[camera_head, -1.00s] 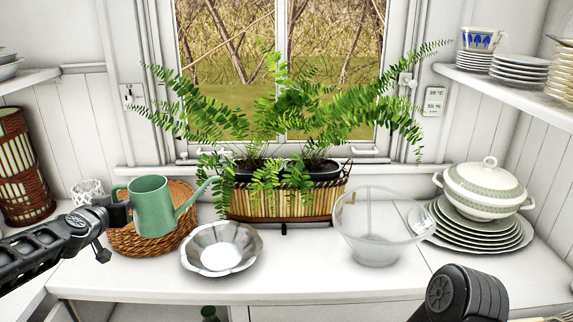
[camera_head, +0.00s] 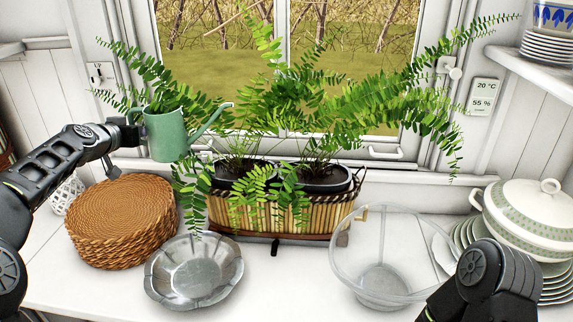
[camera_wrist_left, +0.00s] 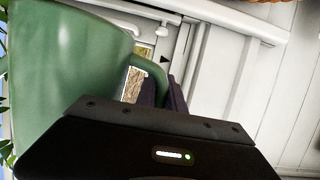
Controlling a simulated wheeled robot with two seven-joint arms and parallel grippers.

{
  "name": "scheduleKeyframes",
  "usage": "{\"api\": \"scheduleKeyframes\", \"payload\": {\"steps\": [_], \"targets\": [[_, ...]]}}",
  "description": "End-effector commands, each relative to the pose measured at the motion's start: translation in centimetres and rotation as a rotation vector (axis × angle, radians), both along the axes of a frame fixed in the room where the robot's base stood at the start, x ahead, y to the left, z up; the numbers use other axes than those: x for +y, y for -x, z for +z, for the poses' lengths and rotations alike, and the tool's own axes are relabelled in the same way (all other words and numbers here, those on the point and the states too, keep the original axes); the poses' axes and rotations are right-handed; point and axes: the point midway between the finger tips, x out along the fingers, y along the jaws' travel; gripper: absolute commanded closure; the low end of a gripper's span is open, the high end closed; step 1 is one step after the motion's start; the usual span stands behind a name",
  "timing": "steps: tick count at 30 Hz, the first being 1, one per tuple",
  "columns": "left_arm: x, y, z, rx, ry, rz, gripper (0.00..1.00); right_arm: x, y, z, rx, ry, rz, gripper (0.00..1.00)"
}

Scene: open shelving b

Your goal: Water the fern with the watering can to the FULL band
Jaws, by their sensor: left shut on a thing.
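The green watering can (camera_head: 166,137) is held in the air left of the fern, roughly upright, its spout pointing right with the tip over the fern's left fronds. My left gripper (camera_head: 136,128) is shut on the can's handle. The can's body (camera_wrist_left: 62,65) fills the left of the left wrist view. The fern (camera_head: 300,110) grows from dark pots in a long bamboo basket planter (camera_head: 290,215) below the window. I see no water flowing, and I cannot make out a FULL band. My right arm shows at lower right, its gripper out of view.
A round woven stack (camera_head: 122,215) and a fluted metal bowl (camera_head: 195,270) stand left of the planter. A clear glass bowl (camera_head: 375,245) stands at its right front. A lidded tureen (camera_head: 530,215) on plates stands far right. The window is close behind.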

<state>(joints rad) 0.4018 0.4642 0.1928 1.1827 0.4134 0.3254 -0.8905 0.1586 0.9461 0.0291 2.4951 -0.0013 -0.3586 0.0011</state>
Motion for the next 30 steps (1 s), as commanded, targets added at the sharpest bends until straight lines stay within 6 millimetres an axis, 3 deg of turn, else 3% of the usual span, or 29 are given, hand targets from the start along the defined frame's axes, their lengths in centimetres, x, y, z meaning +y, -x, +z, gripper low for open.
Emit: {"api": "scheduleKeyframes", "payload": {"steps": [11, 19, 26, 30], "targets": [[0.0, 0.0, 0.7, -0.008, -0.006, 0.001, 1.00, 0.0, 0.1, 0.4, 0.001, 0.000, 0.000, 0.64], [-0.4, 0.0, 2.0, -0.013, -0.093, 0.000, 1.00, 0.0, 0.1, 2.1, 0.002, 0.000, 0.001, 0.64], [-1.0, 0.0, 4.0, -0.022, -0.208, -0.001, 1.00, 0.0, 0.1, 5.2, 0.003, 0.000, 0.001, 0.64], [-1.1, 0.0, 3.6, -0.023, -0.232, 0.002, 1.00, 0.0, 0.1, 5.1, 0.004, -0.001, 0.001, 0.64]]}}
